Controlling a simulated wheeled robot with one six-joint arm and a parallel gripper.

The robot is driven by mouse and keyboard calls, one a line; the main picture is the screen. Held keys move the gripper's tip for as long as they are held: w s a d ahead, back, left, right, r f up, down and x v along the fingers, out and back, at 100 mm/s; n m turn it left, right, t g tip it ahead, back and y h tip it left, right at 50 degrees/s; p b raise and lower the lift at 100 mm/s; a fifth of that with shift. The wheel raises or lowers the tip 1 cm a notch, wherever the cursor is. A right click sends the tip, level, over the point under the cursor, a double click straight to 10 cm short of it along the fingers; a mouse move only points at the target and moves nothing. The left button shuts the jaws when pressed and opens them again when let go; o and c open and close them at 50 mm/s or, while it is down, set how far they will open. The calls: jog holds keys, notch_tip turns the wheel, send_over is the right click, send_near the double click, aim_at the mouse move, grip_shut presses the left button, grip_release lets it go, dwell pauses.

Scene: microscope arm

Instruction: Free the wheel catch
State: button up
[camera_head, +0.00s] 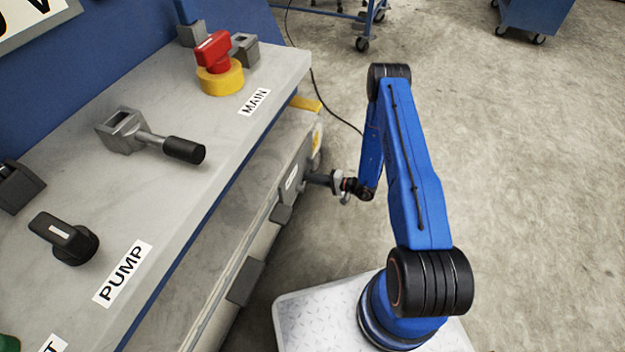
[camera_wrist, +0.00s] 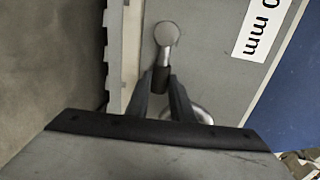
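In the wrist view a small metal lever (camera_wrist: 165,50) stands out from a grey panel. It has a round silver end (camera_wrist: 166,33) and a dark grip (camera_wrist: 160,78). I cannot be sure that this is the wheel catch. My gripper (camera_wrist: 161,80) has one finger on each side of the dark grip, and the fingers appear to touch it. Part of a shiny rounded metal piece (camera_wrist: 198,115) shows behind the right finger. In the head view my gripper (camera_head: 337,182) is at the console's side; the lever is too small to make out there.
The grey console (camera_head: 130,80) carries a red switch (camera_head: 213,52) on a yellow base, a black-handled lever (camera_head: 184,150) and a black PUMP knob (camera_head: 62,238). A label (camera_wrist: 262,28) ending in "0 mm" is on the panel. Open floor (camera_head: 530,180) lies right of my arm.

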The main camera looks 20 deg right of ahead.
grip_shut()
jog(key=f+m, duration=0.1)
jog(key=m, duration=0.1)
jog(key=f+m+g+y, duration=0.1)
jog(key=f+m, duration=0.1)
jog(key=s+a+f+m, duration=0.1)
jog(key=f+m, duration=0.1)
jog(key=m, duration=0.1)
jog(key=shift+s+g+y, duration=0.1)
jog(key=shift+g+y, duration=0.2)
jog(key=shift+s+a+f+m, duration=0.1)
jog(key=shift+s+f+m, duration=0.15)
jog(key=shift+m, duration=0.45)
jog(key=o, duration=0.9)
grip_release()
jog(key=shift+o, duration=0.5)
